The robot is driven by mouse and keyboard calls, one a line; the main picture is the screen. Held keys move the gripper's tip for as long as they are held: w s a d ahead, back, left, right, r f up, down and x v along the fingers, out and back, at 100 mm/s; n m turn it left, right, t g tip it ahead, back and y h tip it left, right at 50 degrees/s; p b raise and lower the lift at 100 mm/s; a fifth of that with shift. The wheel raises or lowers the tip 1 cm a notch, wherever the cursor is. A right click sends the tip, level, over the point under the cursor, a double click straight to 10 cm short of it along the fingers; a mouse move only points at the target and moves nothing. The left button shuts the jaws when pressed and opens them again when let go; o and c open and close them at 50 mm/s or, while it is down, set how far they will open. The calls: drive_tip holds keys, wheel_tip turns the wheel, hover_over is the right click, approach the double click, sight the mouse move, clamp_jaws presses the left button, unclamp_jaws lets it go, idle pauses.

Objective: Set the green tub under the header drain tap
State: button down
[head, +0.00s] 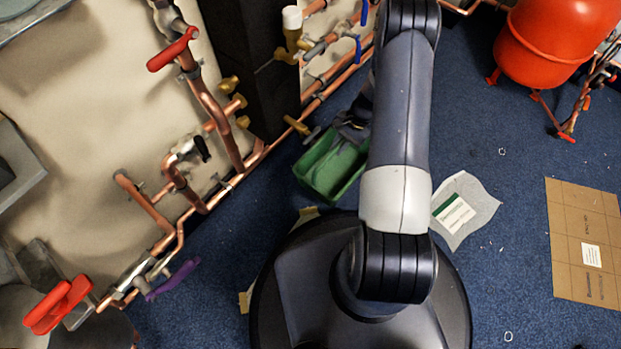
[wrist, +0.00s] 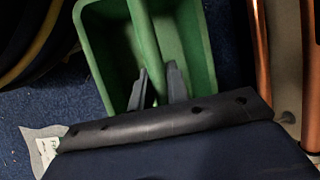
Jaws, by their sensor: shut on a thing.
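The green tub (head: 325,172) is an open rectangular box on or just above the blue carpet, left of my arm in the head view. In the wrist view the tub (wrist: 93,38) fills the upper middle, with a green bar across it. My gripper (wrist: 157,90) has one finger on each side of this bar and is shut on it. In the head view my gripper is mostly hidden at the tub's far edge. A brass tap (head: 296,125) on the copper pipework is just left of the tub's far end. I cannot tell whether it is the header drain tap.
Copper pipes (head: 215,110) with red-handled valves (head: 173,50) run along the left wall. A red tank (head: 560,40) stands at upper right.

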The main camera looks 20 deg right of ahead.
wheel_tip(320, 180, down, 9)
drive_tip(key=b, duration=0.3)
drive_tip(key=shift+f, duration=0.15)
drive_tip(key=shift+s+a+b, duration=0.25)
drive_tip(key=shift+a+b, duration=0.15)
drive_tip(key=shift+a, duration=0.9)
drive_tip(key=shift+s+a+b, duration=0.2)
drive_tip(key=shift+a+b, duration=0.15)
drive_tip(key=shift+a, duration=1)
drive_tip(key=shift+s+a+b, duration=0.25)
drive_tip(key=shift+a+b, duration=0.15)
drive_tip(key=shift+a, duration=0.9)
drive_tip(key=shift+f+b, duration=0.45)
drive_tip(key=shift+f, duration=0.2)
drive_tip(key=c, duration=1.4)
unclamp_jaws()
drive_tip(key=shift+o, duration=0.2)
drive_tip(key=s+p+v, duration=0.1)
drive_tip(key=p+v, duration=0.4)
drive_tip(key=v, duration=0.7)
drive_tip(key=shift+w, duration=0.45)
